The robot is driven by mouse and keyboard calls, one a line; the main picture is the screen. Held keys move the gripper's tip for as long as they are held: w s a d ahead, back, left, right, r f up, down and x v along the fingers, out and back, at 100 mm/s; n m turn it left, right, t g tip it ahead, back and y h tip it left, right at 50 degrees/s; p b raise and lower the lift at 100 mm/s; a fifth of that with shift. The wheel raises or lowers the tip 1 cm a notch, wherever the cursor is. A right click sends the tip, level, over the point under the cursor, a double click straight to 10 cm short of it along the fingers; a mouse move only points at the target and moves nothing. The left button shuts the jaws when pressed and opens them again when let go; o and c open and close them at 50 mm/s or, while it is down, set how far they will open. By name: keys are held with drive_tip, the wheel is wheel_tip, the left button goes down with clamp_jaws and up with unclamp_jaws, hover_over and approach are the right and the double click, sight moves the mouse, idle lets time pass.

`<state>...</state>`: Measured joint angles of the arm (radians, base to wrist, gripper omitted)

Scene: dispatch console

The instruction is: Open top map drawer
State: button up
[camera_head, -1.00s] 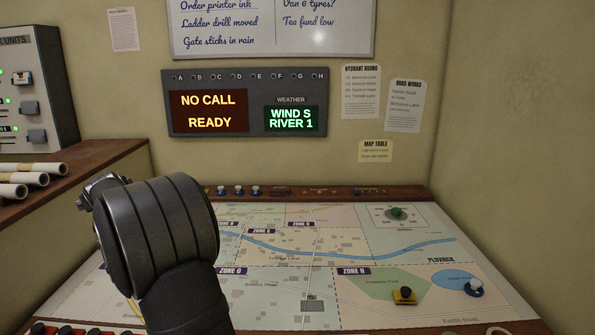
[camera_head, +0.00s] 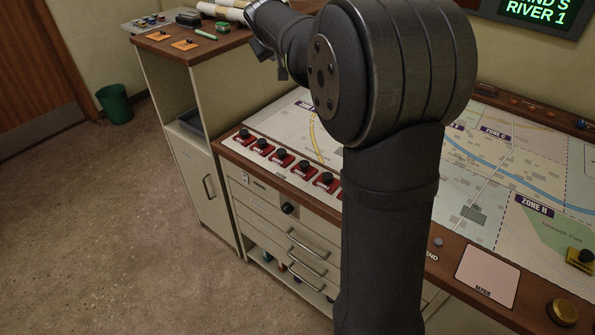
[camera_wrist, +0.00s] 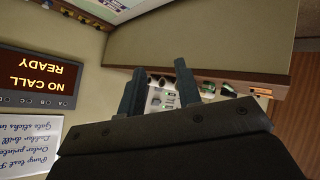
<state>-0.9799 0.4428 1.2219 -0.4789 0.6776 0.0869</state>
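The map table's front (camera_head: 262,203) shows in the head view, left of my arm. A black round knob (camera_head: 288,208) sits high on it, with a small label to its left. Below, the upper bar handle (camera_head: 307,245) belongs to the topmost handled drawer; more bar handles sit under it. All the drawer fronts that show look closed. My arm hides their right part. In the wrist view my gripper (camera_wrist: 157,76) is open, its two dark fingers apart with nothing held. It is away from the drawers, near the wall and a switch panel.
Red-based black knobs (camera_head: 283,158) line the table's left edge. A cabinet (camera_head: 190,150) with rolled maps (camera_head: 222,12) on top stands left of the table. A green bin (camera_head: 115,103) stands farther back. The floor before the drawers is clear.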

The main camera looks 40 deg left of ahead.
drive_tip(key=s+d+f+n+h, duration=0.1)
drive_tip(key=s+f+n+h, duration=0.1)
drive_tip(key=s, duration=0.8)
drive_tip(key=s+d+r+n+t+h, duration=0.2)
drive_tip(key=s+d+r+t, duration=0.15)
drive_tip(key=s+d, duration=0.55)
drive_tip(key=s+d+r+n+t+h, duration=0.15)
drive_tip(key=s+d+r+t, duration=0.35)
drive_tip(key=s, duration=0.7)
wheel_tip(320, 180, down, 61)
drive_tip(key=d+g, duration=0.1)
drive_tip(key=d, duration=0.1)
drive_tip(key=w+f, duration=0.3)
drive_tip(key=w, duration=1.4)
drive_tip(key=shift+w+a, duration=0.15)
drive_tip(key=shift+a, duration=0.05)
drive_tip(key=shift+m, duration=0.25)
drive_tip(key=shift+c, duration=0.4)
clamp_jaws()
